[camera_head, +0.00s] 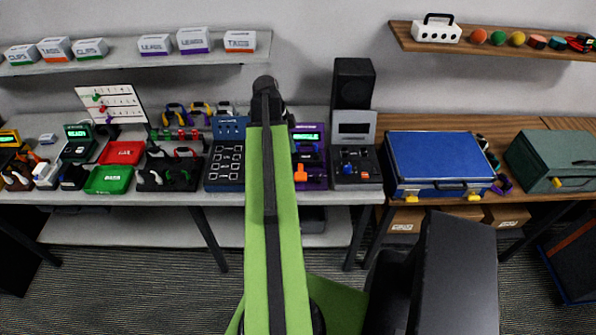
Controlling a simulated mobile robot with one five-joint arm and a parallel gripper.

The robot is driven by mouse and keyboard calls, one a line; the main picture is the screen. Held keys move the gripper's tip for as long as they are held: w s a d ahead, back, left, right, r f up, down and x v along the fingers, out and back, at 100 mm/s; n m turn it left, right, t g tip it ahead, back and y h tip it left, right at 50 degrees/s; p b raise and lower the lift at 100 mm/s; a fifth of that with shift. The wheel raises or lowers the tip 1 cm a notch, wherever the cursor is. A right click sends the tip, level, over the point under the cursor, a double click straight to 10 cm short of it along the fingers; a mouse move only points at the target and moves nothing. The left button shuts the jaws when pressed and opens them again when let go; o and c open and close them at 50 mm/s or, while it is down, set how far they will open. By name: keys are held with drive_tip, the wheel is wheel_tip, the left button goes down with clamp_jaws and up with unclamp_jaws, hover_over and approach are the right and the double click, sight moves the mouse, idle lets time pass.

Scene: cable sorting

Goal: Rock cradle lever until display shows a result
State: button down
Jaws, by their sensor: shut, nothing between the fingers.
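A purple device (316,181) stands on the bench just right of my green arm, which covers its left side. It has a lit green display (306,136) at the top; its text is too small to read. An orange piece (300,173), perhaps the cradle lever, shows on its front beside my arm. Whether it is tilted cannot be told. My arm rises from the bottom of the picture to a dark joint above the bench. My gripper's fingers do not show; the arm hides what lies behind it.
A dark blue panel with white squares (224,166) stands left of my arm. A grey tester (356,165) with a blank screen and a black box stand right of the purple device. A blue case (433,157) lies further right. Red (122,152) and green (108,180) trays sit left.

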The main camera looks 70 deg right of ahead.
sight(302, 177)
drive_tip(key=b+x, duration=0.4)
drive_tip(key=w+b+x, duration=0.1)
drive_tip(key=b+x, duration=0.8)
drive_tip(key=x, duration=0.1)
drive_tip(key=shift+w+a+f+b, duration=0.2)
drive_tip(key=shift+a+b, duration=0.05)
drive_tip(key=shift+b, duration=0.15)
drive_tip(key=shift+r, duration=0.1)
drive_tip(key=shift+s, duration=0.1)
